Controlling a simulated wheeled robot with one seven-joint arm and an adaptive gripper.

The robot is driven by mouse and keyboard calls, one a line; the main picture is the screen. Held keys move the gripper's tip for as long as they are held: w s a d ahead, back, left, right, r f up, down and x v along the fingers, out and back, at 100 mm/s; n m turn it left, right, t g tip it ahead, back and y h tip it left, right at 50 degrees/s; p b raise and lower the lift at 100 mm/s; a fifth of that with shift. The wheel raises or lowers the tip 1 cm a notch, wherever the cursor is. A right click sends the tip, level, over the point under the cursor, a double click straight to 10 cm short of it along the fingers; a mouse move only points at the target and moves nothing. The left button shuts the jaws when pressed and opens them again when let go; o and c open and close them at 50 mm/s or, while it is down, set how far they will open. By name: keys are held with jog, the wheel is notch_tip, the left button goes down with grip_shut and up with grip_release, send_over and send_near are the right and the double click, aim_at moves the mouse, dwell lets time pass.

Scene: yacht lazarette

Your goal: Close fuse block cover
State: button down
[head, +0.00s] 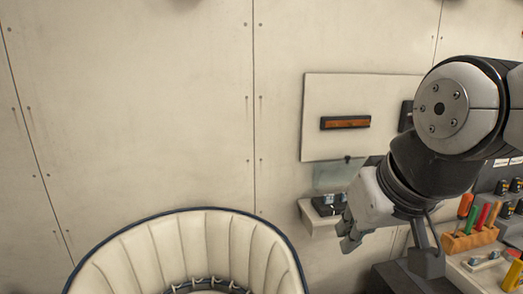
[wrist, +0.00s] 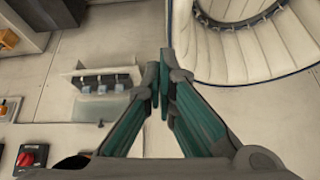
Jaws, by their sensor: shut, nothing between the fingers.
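The fuse block (head: 329,206) is a dark block with several pale blue-grey fuses, on a small light shelf (head: 316,220) at the wall. Its clear cover (head: 333,175) is open, standing up behind the block. In the wrist view the fuse block (wrist: 106,82) is left of the fingers, with the see-through cover (wrist: 88,109) below it in the picture. My gripper (head: 350,240) is shut and empty. It is just right of and lower than the block in the head view. In the wrist view my gripper's fingertips (wrist: 157,85) meet, apart from block and cover.
A cream round-backed seat (head: 200,245) fills the lower middle. A wall panel with an orange-brown bar (head: 345,122) is above the cover. A wooden rack with coloured-handled tools (head: 470,238) stands at right. A red knob (wrist: 32,157) shows in the wrist view.

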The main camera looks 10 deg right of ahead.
jog(key=w+d+r+m+t+h+b, duration=0.25)
jog(key=w+d, duration=0.75)
jog(key=w, duration=0.5)
jog(key=w+d+r+m+t+h+b, duration=0.1)
jog(key=w+d+r+m+b, duration=0.15)
jog(key=w+d, duration=1)
jog(key=w+f, duration=0.2)
jog(key=w, duration=0.1)
jog(key=w+f+p, duration=0.1)
jog(key=w+f, duration=0.1)
jog(key=w, duration=0.1)
jog(key=w+f, duration=0.2)
jog(key=w, duration=0.1)
jog(key=shift+w+d, duration=0.15)
jog(key=shift+w, duration=0.25)
jog(key=shift+f+t+b, duration=0.15)
jog(key=shift+t+b, duration=0.1)
jog(key=shift+b, duration=0.55)
